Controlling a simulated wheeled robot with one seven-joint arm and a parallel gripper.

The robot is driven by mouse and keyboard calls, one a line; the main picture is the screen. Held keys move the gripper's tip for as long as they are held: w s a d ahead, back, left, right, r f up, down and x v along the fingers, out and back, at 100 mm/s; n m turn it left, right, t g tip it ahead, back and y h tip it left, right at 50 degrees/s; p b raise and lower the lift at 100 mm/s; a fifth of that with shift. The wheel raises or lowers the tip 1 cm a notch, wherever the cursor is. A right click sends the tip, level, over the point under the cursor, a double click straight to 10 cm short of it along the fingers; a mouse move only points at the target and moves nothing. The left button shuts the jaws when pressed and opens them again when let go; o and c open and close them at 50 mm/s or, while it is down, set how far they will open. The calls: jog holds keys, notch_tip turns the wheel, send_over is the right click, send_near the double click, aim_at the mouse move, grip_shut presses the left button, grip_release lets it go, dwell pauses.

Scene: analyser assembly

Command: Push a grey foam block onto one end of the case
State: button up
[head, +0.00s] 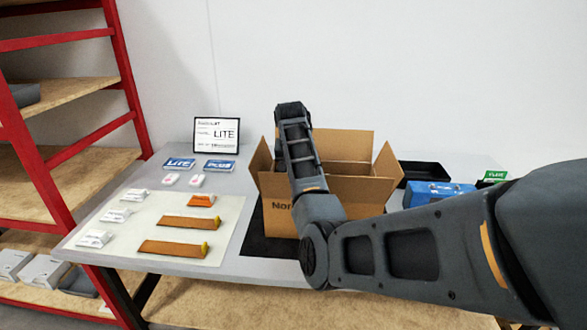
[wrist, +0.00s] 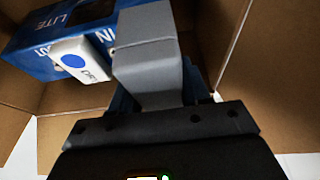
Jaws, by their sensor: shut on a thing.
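In the wrist view a grey foam block (wrist: 148,50) is between the fingers of my gripper (wrist: 155,98), which is shut on it. The blue case (wrist: 40,52), marked LITE, lies inside the open cardboard box, at the upper left. The block overlaps the near end of the case in this view; I cannot tell whether it is seated on it. A white packet with a blue dot (wrist: 80,60) lies against the case, beside the block. In the head view my arm reaches over the cardboard box (head: 350,190) and hides my gripper, the block and the case.
The box flaps stand open around my arm. Left on the table are a mat (head: 130,215) with orange-brown pieces and white packets, blue cards and a LITE sign (head: 216,134). To the right are a black tray (head: 424,171) and a blue case (head: 420,192). Red shelving (head: 130,75) stands left.

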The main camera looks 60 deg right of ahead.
jog(key=shift+f+b, duration=0.4)
jog(key=shift+f, duration=0.65)
dwell(1.3)
jog(key=o, duration=1.1)
jog(key=shift+s+f, duration=0.1)
jog(key=shift+r+p, duration=1.8)
jog(key=shift+r, duration=1.85)
jog(key=shift+c, duration=0.4)
